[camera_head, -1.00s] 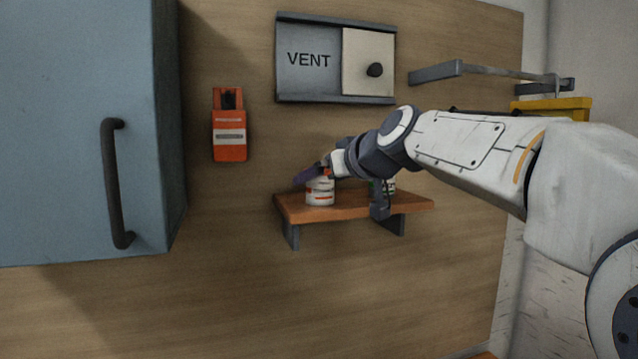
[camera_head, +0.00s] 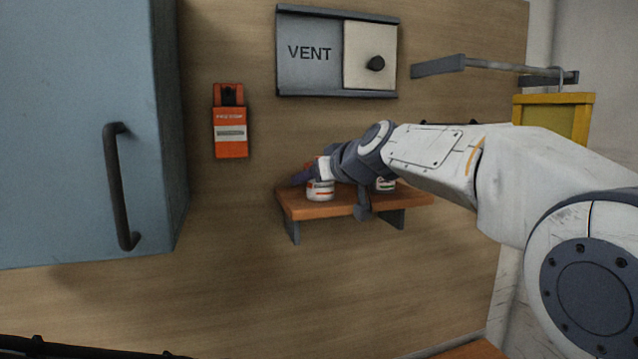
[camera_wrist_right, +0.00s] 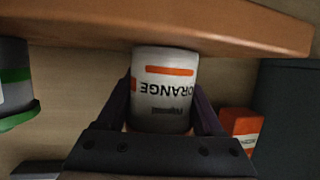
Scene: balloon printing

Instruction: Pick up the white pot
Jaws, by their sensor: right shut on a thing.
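The white pot (camera_head: 320,190) with an orange stripe is upright at the left part of the small wooden shelf (camera_head: 330,209). In the right wrist view the same white pot (camera_wrist_right: 164,108) appears upside down, with the word ORANGE on it. My right gripper (camera_head: 312,176) reaches it from the right. Its dark fingers lie on both sides of the pot in the right wrist view (camera_wrist_right: 164,98), shut on it. I cannot tell whether its base touches the shelf. My left gripper is not in view.
A second pot (camera_head: 385,184), with a green band in the right wrist view (camera_wrist_right: 14,84), stands further right on the shelf. An orange box (camera_head: 230,125) hangs on the wall. A blue cabinet (camera_head: 60,120) is at left, a VENT panel (camera_head: 310,75) above.

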